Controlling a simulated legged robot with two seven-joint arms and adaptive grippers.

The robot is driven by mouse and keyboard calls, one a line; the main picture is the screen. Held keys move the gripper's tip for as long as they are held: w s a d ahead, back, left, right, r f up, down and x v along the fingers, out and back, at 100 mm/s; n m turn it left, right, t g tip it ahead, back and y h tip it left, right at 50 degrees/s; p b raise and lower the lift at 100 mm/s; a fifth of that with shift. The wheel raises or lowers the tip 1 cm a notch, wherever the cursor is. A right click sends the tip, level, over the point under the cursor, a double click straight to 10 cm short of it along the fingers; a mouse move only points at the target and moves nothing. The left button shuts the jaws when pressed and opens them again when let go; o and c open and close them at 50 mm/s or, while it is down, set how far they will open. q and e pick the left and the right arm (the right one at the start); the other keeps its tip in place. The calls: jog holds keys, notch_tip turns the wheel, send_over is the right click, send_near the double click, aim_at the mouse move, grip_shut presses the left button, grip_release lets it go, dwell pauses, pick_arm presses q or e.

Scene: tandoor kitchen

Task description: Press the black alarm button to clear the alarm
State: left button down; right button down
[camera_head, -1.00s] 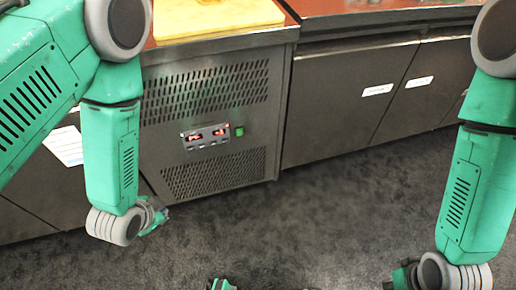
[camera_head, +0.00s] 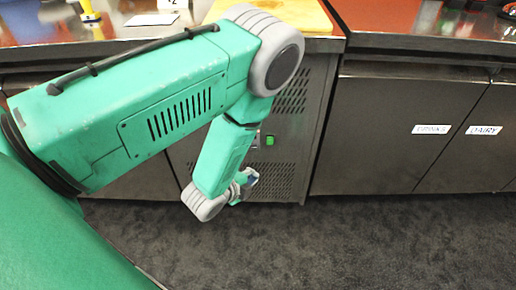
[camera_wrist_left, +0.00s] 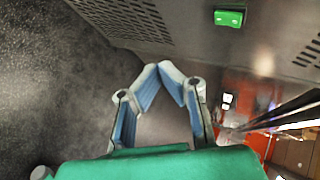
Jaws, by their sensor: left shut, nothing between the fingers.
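The black alarm button cannot be made out in either view; my left arm covers most of the control panel's area on the steel cabinet front. A green switch (camera_head: 270,140) shows just right of my forearm in the head view, and in the left wrist view it is the green block (camera_wrist_left: 229,17) at the top. My left gripper (camera_head: 248,183) hangs low in front of the cabinet. In the left wrist view its blue-padded fingers (camera_wrist_left: 166,69) meet at the tips with nothing between them, apart from the green switch. My right gripper is not in view.
The steel cabinet (camera_head: 318,120) has vent slots and a yellow board (camera_head: 310,17) on top. Cabinet doors (camera_head: 400,130) labelled DRINKS and DAIRY stand to the right. The dark floor (camera_head: 380,240) in front is clear.

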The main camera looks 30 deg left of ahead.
aim_at(254, 147)
pick_arm(q)
jog(key=w+a, duration=0.1)
jog(key=w, duration=0.1)
jog(key=w+a+b, duration=0.1)
jog(key=w+a, duration=0.1)
jog(key=w, duration=0.1)
jog(key=w+a+b, duration=0.1)
jog(key=w, duration=0.1)
jog(key=shift+w+a, duration=0.25)
jog(key=shift+d+r, duration=0.1)
jog(key=shift+d, duration=0.05)
jog(key=shift+a, duration=0.2)
dwell(0.4)
jog(key=shift+d, duration=0.1)
dwell(0.6)
jog(key=shift+w+a, duration=0.25)
jog(key=shift+w, duration=0.05)
